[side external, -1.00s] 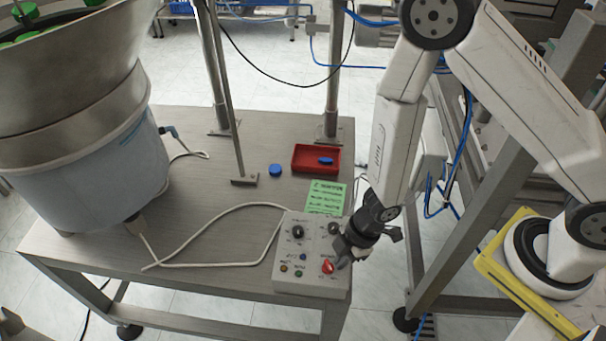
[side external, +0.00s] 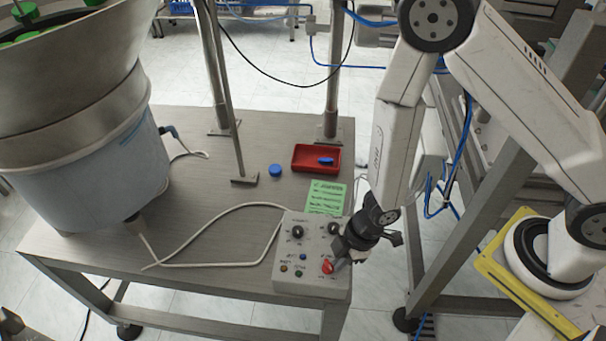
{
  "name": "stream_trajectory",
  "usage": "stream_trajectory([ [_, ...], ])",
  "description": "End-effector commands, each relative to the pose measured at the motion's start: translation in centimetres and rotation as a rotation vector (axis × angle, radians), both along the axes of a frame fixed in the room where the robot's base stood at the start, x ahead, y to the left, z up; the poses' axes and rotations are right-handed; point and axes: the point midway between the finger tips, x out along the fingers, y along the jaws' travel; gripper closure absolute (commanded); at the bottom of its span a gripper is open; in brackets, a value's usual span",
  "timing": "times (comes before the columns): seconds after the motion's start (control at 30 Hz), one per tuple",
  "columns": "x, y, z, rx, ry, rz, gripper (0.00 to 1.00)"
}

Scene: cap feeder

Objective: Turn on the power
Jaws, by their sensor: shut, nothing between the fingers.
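The grey control box (side external: 312,284) sits at the front right corner of the metal table. On its top are a red knob (side external: 327,267), a black knob (side external: 297,231), a second black knob partly behind my gripper, and several small coloured buttons or lamps. The labels are too small to read. My gripper (side external: 340,262) is shut and empty, its tips right beside the red knob on its right side. I cannot tell whether they touch it.
A green note (side external: 326,197) lies behind the box. A red tray (side external: 309,166) holds a blue cap (side external: 325,161), and another blue cap (side external: 275,171) lies left of it. A white cable (side external: 215,264) loops across the table (side external: 200,225) from the large feeder bowl (side external: 75,120).

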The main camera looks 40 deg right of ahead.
Motion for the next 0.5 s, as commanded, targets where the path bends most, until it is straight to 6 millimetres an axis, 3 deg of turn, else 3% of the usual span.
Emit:
stream_trajectory([
  [0.5,0.01,0.76,0.03,0.004,-0.004,-0.138,1.0],
])
